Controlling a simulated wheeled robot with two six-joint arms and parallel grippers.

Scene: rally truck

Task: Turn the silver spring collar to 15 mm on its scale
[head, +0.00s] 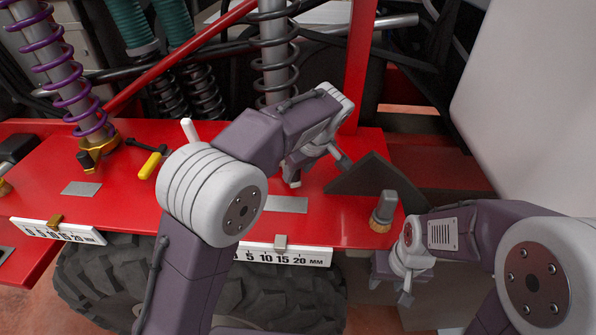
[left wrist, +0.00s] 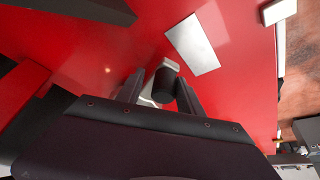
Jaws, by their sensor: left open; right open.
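The silver collar at the foot of the dark spring (head: 277,60) is hidden behind my left arm in the head view. Its scale (head: 310,259) is on the panel's front edge, and a silver pointer (head: 281,242) is by the 15 mark. My left gripper (head: 318,168) is low over the panel, open. In the left wrist view, a black cylindrical knob (left wrist: 168,84) with silvery metal around it is between the fingers; I cannot tell whether they touch it. My right gripper (head: 390,287) is open and empty off the panel's front right corner.
The red panel (head: 120,205) holds a purple spring (head: 62,70) with a gold collar (head: 98,150), its own scale (head: 60,232) and a yellow-handled tool (head: 152,164). A tyre (head: 105,275) is below.

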